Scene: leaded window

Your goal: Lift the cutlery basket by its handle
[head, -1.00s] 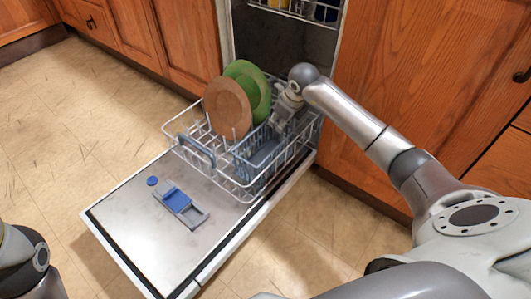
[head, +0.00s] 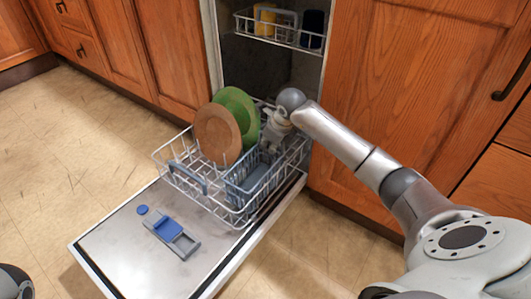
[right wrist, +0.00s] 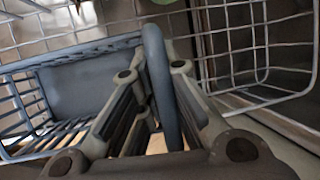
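The grey-blue cutlery basket (head: 243,190) sits in the lower dishwasher rack (head: 232,212), right of the plates. In the right wrist view, the basket (right wrist: 85,85) shows its slatted floor and a wall at the left. Its curved grey-blue handle (right wrist: 163,82) runs between the fingers of my right gripper (right wrist: 160,68). The fingers lie close against both sides of the handle. In the head view, my right gripper (head: 272,138) is at the basket's back end, with its fingertips partly hidden. My left gripper is out of view.
A brown plate (head: 217,134) and a green plate (head: 240,112) stand upright beside the basket. The open door (head: 125,245) carries a blue-and-grey dispenser (head: 172,235). The upper rack (head: 280,36) holds cups. Wooden cabinets (head: 390,80) flank the machine.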

